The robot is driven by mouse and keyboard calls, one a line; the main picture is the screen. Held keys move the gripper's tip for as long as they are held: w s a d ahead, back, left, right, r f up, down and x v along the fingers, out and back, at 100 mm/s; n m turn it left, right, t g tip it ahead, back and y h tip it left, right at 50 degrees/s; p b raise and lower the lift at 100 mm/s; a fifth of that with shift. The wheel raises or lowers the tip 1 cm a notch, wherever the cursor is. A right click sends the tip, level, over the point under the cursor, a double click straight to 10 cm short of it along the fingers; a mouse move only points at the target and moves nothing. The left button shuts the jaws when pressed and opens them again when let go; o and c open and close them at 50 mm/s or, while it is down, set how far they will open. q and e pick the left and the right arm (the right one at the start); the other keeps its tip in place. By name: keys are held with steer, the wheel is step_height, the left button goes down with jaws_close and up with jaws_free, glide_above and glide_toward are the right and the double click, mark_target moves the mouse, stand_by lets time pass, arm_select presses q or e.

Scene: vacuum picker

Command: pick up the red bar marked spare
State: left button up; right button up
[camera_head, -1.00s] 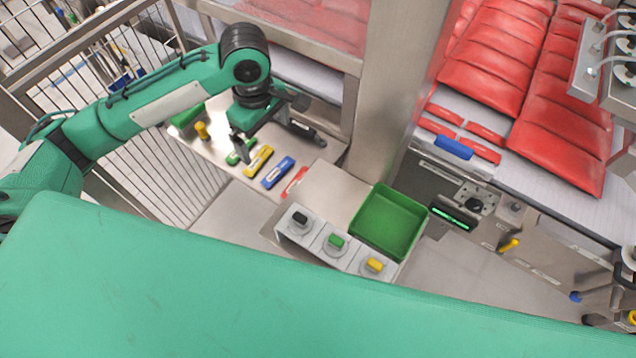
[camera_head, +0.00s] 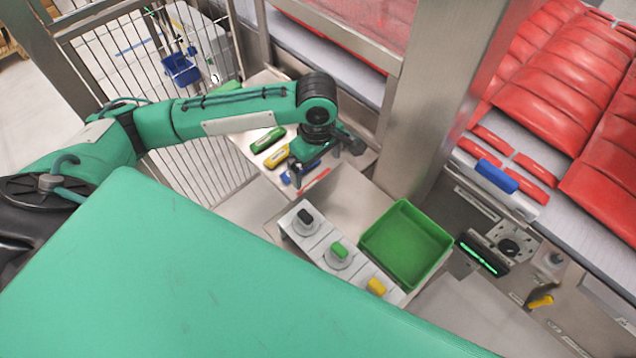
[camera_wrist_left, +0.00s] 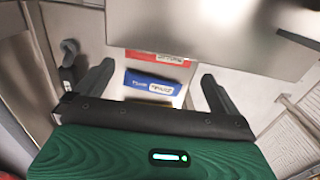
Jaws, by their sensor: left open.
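A red bar (camera_head: 314,183) lies at the right end of a row of coloured bars on the steel shelf, partly hidden by my left gripper (camera_head: 327,164). In the left wrist view the red bar (camera_wrist_left: 158,58) has a pale label too small to read. A blue bar (camera_wrist_left: 152,85) lies beside it, nearer my gripper. My left gripper (camera_wrist_left: 157,72) is open and empty, above the blue and red bars, its fingers to either side of them. My right gripper is not in view.
Green (camera_head: 267,140) and yellow (camera_head: 276,158) bars lie further left in the row. A green tray (camera_head: 448,245) and a panel with knobs (camera_head: 338,252) stand to the right. A steel post (camera_head: 435,100) rises behind. Red packs (camera_head: 560,90) lie on the conveyor.

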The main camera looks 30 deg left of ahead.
arm_select(q)
steer(key=shift+s+d+f, duration=0.1)
steer(key=shift+f, duration=1.4)
steer(key=shift+d+f, duration=0.1)
steer(key=shift+f, duration=1.4)
steer(key=c, duration=0.8)
